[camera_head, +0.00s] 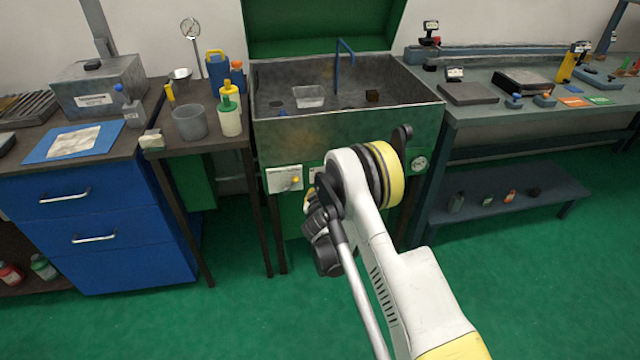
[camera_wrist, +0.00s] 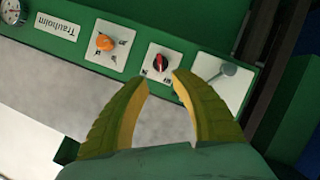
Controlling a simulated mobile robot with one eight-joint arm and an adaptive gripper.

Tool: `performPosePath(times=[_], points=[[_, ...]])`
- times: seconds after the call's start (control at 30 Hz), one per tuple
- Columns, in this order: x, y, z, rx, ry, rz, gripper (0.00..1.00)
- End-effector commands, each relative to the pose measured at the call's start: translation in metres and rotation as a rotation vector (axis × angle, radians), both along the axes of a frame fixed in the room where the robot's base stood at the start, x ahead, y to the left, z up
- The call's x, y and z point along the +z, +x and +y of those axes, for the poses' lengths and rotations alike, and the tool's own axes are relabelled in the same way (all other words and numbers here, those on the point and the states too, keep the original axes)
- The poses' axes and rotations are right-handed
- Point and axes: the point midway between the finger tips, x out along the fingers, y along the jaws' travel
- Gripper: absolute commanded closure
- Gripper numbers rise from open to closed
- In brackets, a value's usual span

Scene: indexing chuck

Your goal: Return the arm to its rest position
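My arm (camera_head: 385,265) reaches forward from the lower right to the front of a green washing tub (camera_head: 345,130). In the wrist view my gripper (camera_wrist: 160,80) shows two yellow-green fingers with a clear gap between their tips, and nothing is held. The fingertips point toward a control panel with an orange knob (camera_wrist: 104,42), a red and black knob (camera_wrist: 160,63) and a white plate with a grey lever (camera_wrist: 226,74). The tips appear near the red and black knob, and I cannot tell the exact distance. In the head view my fingers are mostly hidden by the wrist.
A side table with a grey cup (camera_head: 190,122) and bottles stands left of the tub, beside a blue drawer cabinet (camera_head: 95,225). A workbench (camera_head: 540,115) with tools is at the right. The green floor (camera_head: 250,320) in front is clear.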

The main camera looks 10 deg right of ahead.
Motion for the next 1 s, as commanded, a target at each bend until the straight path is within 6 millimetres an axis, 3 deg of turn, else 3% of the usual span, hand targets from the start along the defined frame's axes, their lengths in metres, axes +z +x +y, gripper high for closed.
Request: performPosePath(times=[0.2,0.73,0.87,1.0], points=[[0.007,-0.02,0.005,0.0,0.001,0.0,0.7],[0.011,-0.021,0.004,-0.002,0.003,0.002,0.7],[0.038,-0.021,0.0,-0.016,0.021,0.021,0.7],[0.096,-0.029,-0.011,-0.05,0.067,0.068,0.7]])
